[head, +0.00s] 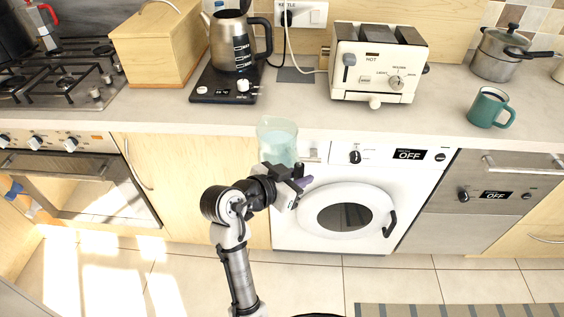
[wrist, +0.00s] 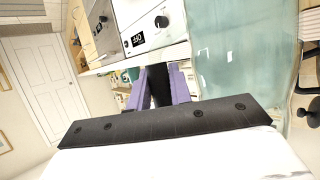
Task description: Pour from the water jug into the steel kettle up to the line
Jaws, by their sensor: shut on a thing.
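The water jug (head: 278,143) is clear and pale teal, with water in it. In the wrist view the jug's wall (wrist: 232,40) fills the right side, beside the purple fingers (wrist: 160,85). The steel kettle (head: 231,45) stands on a black base (head: 221,86) at the back, beyond and left of the jug. Its black handle faces right. Its fill line is too small to read.
A white toaster (head: 377,63) stands right of the kettle, and a teal mug (head: 489,108) farther right. A wooden bread box (head: 157,47) is left of the kettle, then the gas hob (head: 65,78).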

